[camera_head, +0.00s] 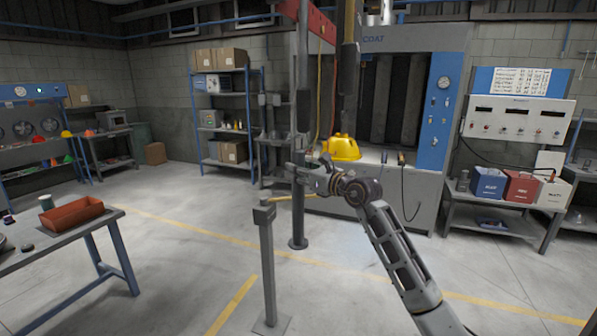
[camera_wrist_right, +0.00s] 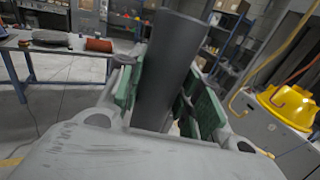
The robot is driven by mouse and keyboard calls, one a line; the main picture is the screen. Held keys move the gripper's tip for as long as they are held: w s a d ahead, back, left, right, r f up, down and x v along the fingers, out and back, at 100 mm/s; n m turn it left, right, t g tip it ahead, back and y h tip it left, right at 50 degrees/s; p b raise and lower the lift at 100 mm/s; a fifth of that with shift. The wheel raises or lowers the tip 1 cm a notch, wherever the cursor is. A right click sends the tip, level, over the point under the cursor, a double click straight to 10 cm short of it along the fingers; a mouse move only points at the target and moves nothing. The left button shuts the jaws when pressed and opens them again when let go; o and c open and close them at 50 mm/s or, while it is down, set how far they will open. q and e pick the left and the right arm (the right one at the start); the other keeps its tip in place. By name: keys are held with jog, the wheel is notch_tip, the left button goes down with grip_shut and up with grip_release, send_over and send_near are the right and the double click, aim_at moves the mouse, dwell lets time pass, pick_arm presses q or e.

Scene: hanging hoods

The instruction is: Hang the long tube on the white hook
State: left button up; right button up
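The long tube (camera_head: 301,210) is dark grey and upright in the head view. I cannot make out the white hook in either view. My left gripper is not in view.
A yellow hood (camera_head: 342,149) hangs under a dark pipe (camera_head: 349,70) just right of the tube. A red beam (camera_head: 322,25) is overhead. A grey post (camera_head: 268,265) stands in front. A table (camera_head: 75,240) with a red tray (camera_head: 72,214) is at left.

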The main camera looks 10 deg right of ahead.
jog(key=o, duration=0.4)
jog(key=shift+r, duration=0.1)
jog(key=shift+o, duration=0.3)
jog(key=shift+s+d, duration=0.1)
jog(key=shift+s, duration=0.05)
jog(key=v, duration=1.1)
jog(key=shift+s+d, duration=0.15)
jog(key=shift+s, duration=0.2)
